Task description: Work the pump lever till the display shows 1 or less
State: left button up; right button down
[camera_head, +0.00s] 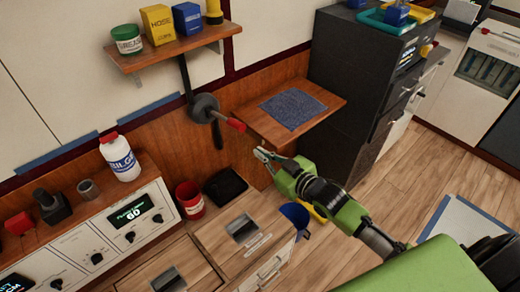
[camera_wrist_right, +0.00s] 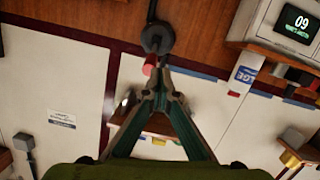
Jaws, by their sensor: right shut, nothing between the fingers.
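The pump lever's red grip (camera_head: 236,124) sticks out to the right from a dark round hub (camera_head: 203,107) on the wood-panelled wall. The red grip also shows in the right wrist view (camera_wrist_right: 150,65), just beyond the fingertips, with the hub (camera_wrist_right: 157,38) above it. The display (camera_head: 132,212) on the white panel reads 60; the right wrist view shows it upside down (camera_wrist_right: 297,24). My right gripper (camera_head: 261,155) is shut and empty, a little below and to the right of the red grip, apart from it in the head view. My left gripper is not in view.
A small wooden wall shelf (camera_head: 276,122) with a blue cloth is right of the lever. An upper shelf (camera_head: 170,50) holds a jar and boxes. A dark cabinet (camera_head: 345,90) is at right.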

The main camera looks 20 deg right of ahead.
jog(key=w+d+r+m+g, duration=0.1)
jog(key=w+r+m, duration=0.1)
jog(key=r, duration=0.4)
jog(key=w+d+r+m+g+b, duration=0.1)
jog(key=w+r+g, duration=0.1)
jog(key=r, duration=0.5)
jog(key=shift+w+m+g, duration=0.3)
jog(key=shift+w+m, duration=0.1)
jog(key=shift+w, duration=0.35)
jog(key=shift+a+r, duration=0.1)
jog(key=p, duration=0.2)
send_near(227, 119)
jog(key=w+r, duration=0.1)
jog(key=w, duration=0.1)
jog(key=w+r, duration=0.1)
jog(key=r, duration=0.1)
jog(key=shift+w, duration=0.4)
jog(key=f, duration=0.1)
jog(key=s+f+p, duration=0.1)
jog(key=f, duration=0.1)
jog(key=shift+s+f, duration=0.1)
jog(key=shift+s+f+p, duration=0.1)
jog(key=shift+f+p, duration=0.2)
jog(key=shift+f, duration=0.15)
